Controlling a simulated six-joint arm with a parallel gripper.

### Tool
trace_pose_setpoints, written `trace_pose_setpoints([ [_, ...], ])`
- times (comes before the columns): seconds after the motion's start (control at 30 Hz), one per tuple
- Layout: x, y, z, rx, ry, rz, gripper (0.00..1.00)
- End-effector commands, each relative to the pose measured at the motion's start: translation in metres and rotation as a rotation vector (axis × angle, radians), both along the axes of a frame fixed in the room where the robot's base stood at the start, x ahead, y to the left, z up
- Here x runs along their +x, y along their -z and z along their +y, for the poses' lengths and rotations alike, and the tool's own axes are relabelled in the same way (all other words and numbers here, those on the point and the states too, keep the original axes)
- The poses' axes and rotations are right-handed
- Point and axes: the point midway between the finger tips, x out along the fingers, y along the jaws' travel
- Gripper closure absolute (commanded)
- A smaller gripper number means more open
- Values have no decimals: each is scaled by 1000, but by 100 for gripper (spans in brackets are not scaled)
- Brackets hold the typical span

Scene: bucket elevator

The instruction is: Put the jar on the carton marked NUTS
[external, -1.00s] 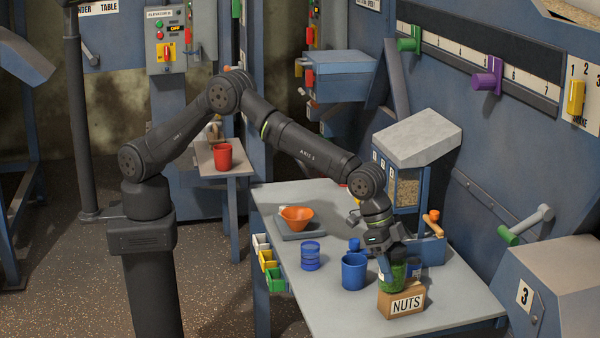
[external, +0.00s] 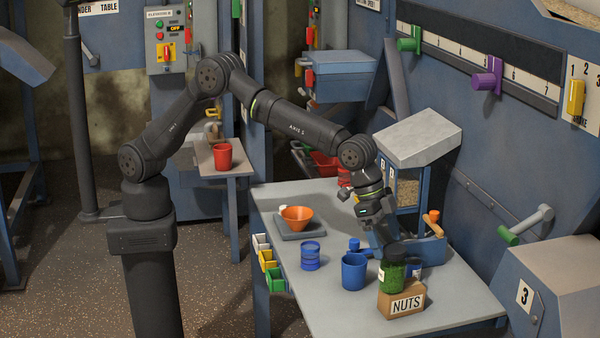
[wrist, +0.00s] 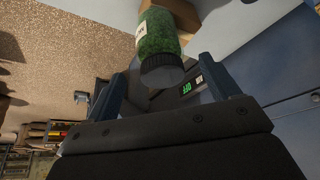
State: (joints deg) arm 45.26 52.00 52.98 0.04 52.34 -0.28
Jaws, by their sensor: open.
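The jar (external: 392,275), with green contents, a dark lid and a pale label, stands upright on the carton marked NUTS (external: 402,303). In the wrist view the jar (wrist: 158,38) shows with its dark lid towards me, and part of the brown carton (wrist: 184,13) shows behind it. My gripper (external: 389,245) is above and slightly behind the jar in the external view. In the wrist view its two fingers (wrist: 160,88) are apart with nothing between them, and the lid lies just beyond the tips.
A blue cup (external: 353,272) and a blue ringed container (external: 310,257) stand left of the carton on the grey table (external: 350,315). A blue tool box (external: 425,250) is close behind the carton. An orange bowl (external: 297,215) sits on a scale further back. The front of the table is clear.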

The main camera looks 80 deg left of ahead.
Motion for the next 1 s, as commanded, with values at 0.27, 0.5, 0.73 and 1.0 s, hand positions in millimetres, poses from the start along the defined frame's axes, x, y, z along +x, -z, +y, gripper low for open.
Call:
trace_pose_setpoints([
  [0.27, -12, -41, 12, 0, 0, 0, 19],
  [0.5, -15, -49, 15, 1, 0, 1, 19],
  [0.73, -15, -49, 15, 1, 0, 1, 19],
  [1.0, -8, -26, 8, 3, 0, 3, 19],
])
